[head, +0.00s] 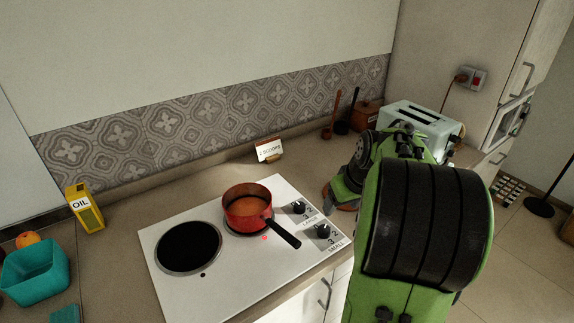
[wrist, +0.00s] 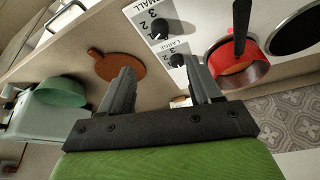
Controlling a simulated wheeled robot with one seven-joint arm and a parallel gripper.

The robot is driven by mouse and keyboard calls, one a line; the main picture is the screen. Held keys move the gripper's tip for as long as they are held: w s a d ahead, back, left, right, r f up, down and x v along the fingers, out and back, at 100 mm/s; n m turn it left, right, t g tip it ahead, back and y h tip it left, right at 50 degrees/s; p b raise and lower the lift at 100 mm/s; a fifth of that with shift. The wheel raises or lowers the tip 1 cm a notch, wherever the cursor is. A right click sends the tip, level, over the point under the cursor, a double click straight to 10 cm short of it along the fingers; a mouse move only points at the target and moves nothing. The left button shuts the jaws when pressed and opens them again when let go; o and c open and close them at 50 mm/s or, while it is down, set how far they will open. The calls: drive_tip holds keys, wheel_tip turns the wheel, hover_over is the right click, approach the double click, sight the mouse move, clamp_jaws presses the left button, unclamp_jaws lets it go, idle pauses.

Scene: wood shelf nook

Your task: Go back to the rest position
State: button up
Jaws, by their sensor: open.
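My gripper (head: 343,193) hangs over the counter just right of the hob, in front of the toaster. In the wrist view its two grey fingers stand apart with nothing between them (wrist: 160,82). A round brown wooden board (wrist: 116,65) lies on the counter beyond the fingers; in the head view the gripper mostly hides it. My green arm covers the right middle of the head view.
A red saucepan (head: 247,207) with orange-brown contents sits on the hob (head: 215,277), its black handle pointing front right. Two knobs are at the hob's right. A toaster (head: 418,119) stands behind my arm. An oil carton (head: 85,209) and teal bowl (head: 35,272) are left.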

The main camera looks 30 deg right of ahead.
drive_tip(key=shift+a, duration=0.15)
drive_tip(key=s+a+r+n, duration=0.15)
drive_tip(key=a+r, duration=0.25)
drive_tip(key=a, duration=0.9)
drive_tip(key=s+a+n+t+y, duration=0.1)
drive_tip(key=s+a, duration=1)
drive_tip(key=s, duration=0.1)
drive_tip(key=shift+a+f, duration=0.2)
drive_tip(key=shift+f, duration=0.2)
